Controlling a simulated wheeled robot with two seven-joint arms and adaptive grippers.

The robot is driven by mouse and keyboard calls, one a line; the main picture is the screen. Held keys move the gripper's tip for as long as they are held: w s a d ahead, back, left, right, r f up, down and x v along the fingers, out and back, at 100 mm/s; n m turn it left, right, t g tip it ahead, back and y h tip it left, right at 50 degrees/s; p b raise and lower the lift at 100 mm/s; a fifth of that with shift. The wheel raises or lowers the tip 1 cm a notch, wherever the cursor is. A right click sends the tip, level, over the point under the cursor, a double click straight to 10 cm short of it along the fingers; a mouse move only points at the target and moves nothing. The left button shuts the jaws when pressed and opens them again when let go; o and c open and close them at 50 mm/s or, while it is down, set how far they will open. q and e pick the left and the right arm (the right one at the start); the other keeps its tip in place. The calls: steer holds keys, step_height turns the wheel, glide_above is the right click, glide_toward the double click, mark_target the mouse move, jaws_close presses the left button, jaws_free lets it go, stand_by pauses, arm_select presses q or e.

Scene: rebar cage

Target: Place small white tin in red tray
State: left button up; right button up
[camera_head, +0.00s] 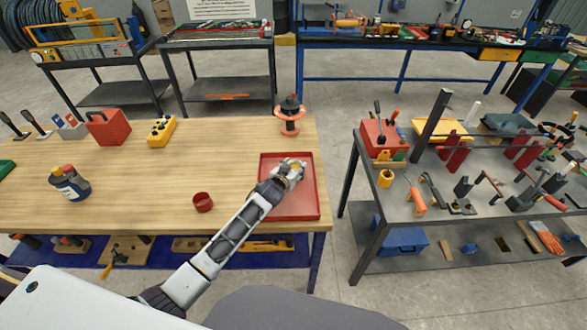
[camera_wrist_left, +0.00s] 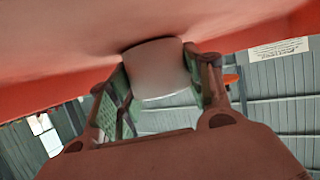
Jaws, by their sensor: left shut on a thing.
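The red tray (camera_head: 298,205) lies on the wooden workbench near its right end. My left gripper (camera_head: 294,170) is over the upper part of the tray, with my arm reaching in from the lower left. In the left wrist view, the gripper (camera_wrist_left: 162,85) is shut on the small white tin (camera_wrist_left: 158,68), with one finger on each side of it. The tray's red surface (camera_wrist_left: 60,45) fills the upper part of that view, close to the tin; I cannot tell whether they touch. In the head view the tin is mostly hidden by the gripper. My right gripper is not in view.
A red-and-black spool (camera_head: 290,118) stands just behind the tray. A blue container (camera_head: 70,184), a yellow box (camera_head: 162,131) and a red box (camera_head: 108,127) are farther left. The bench between them is mostly clear.

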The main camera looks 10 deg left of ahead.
arm_select(q)
steer(key=shift+f, duration=0.15)
steer(key=o, duration=1.1)
steer(key=shift+s+r, duration=0.1)
steer(key=shift+r, duration=0.1)
steer(key=shift+v, duration=5.85)
steer(key=shift+s+f, duration=0.1)
steer(key=shift+s, duration=0.05)
